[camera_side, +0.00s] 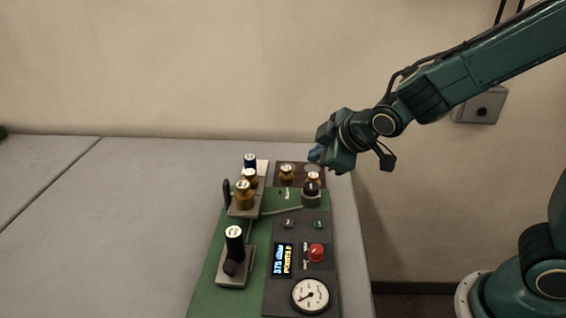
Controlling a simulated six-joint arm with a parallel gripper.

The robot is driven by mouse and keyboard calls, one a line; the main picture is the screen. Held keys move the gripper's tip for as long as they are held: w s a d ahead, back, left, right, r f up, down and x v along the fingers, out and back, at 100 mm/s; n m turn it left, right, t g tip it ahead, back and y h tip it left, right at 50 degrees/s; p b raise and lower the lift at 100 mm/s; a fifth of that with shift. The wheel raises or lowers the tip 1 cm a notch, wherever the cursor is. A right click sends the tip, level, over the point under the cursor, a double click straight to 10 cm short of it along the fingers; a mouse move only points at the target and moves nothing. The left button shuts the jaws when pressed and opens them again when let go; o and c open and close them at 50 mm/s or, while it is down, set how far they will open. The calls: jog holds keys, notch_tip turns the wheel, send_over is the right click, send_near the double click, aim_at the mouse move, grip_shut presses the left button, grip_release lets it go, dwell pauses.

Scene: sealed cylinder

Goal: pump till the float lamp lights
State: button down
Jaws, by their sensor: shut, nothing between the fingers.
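My gripper (316,154) is shut and empty, raised above the back right corner of the green panel (208,286). A black upright handle with a pale top (234,243) stands on a grey base at the front left of the panel; I cannot tell if it is the pump. A red domed part (316,252) sits on the dark right strip; I cannot tell if it is lit. A small display (283,261) shows blue and yellow text. A round white gauge (310,294) with a needle is at the front.
Several brass-coloured cylinders stand at the back, one (244,195) on a grey block and another (287,173) on a brown tray (277,184). A dark-blue-topped cylinder (250,162) stands behind them. The grey table (100,230) is clear on the left.

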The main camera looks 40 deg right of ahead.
aim_at(316, 189)
notch_tip(316, 189, up, 4)
jog(key=shift+f, duration=0.1)
dwell(0.4)
dwell(0.4)
jog(key=shift+f, duration=4.35)
jog(key=shift+f, duration=0.2)
jog(key=shift+f, duration=0.25)
